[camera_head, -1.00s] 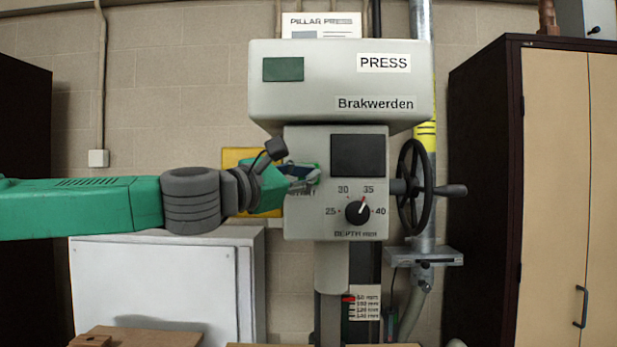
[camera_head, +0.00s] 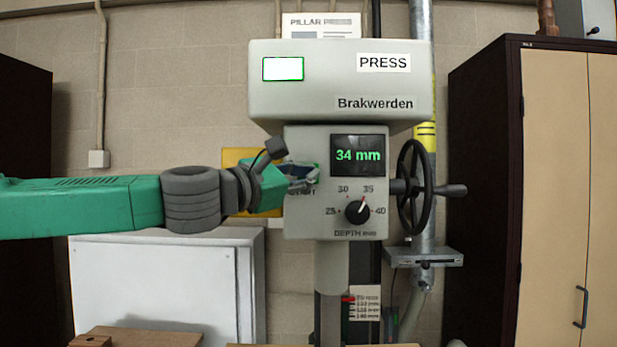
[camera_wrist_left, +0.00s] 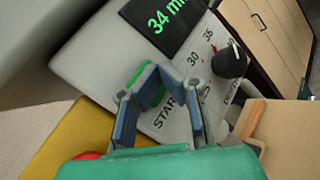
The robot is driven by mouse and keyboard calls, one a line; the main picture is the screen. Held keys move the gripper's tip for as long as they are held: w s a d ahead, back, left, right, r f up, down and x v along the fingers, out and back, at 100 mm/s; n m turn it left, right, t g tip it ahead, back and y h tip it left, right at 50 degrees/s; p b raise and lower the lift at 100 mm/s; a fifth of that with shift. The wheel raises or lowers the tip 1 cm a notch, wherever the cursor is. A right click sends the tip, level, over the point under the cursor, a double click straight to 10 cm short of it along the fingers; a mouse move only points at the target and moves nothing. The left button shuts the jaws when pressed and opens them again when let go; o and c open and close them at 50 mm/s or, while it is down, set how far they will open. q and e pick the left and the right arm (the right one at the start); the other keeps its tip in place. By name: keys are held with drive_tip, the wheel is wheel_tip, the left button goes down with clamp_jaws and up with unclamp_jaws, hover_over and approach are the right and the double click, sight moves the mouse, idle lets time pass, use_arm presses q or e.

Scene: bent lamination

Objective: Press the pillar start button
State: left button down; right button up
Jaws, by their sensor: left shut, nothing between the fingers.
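The pillar press (camera_head: 300,215) stands in the middle of the head view. Its display (camera_head: 358,155) reads 34 mm in green, and the lamp (camera_head: 283,69) on its upper housing is lit white. My left gripper (camera_head: 316,177) is shut and empty, with its fingertips at the green start button, which it mostly covers. In the left wrist view the green button (camera_wrist_left: 139,74) shows partly behind the fingers, above the START label (camera_wrist_left: 165,110). I cannot tell how far the button is pushed in. My right gripper is not in view.
The depth knob (camera_head: 357,212) and black handwheel (camera_head: 414,188) are right of the button. A yellow panel (camera_head: 236,157) is behind my left wrist, and a red round part (camera_wrist_left: 86,156) shows in the left wrist view. Dark cabinets flank the press, and a white cabinet (camera_head: 160,285) stands below my arm.

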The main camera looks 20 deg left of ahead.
use_arm(q)
drive_tip(key=shift+s+d, duration=0.1)
drive_tip(key=shift+s, duration=0.5)
drive_tip(key=shift+s, duration=0.1)
drive_tip(key=shift+s+d+b, duration=0.2)
drive_tip(key=shift+s+d, duration=0.05)
drive_tip(key=shift+s, duration=0.5)
drive_tip(key=shift+s+d+b, duration=0.2)
drive_tip(key=shift+s+b, duration=0.05)
drive_tip(key=shift+s, duration=0.55)
drive_tip(key=shift+s+d+b, duration=0.2)
drive_tip(key=shift+s+d, duration=0.05)
drive_tip(key=shift+s, duration=0.5)
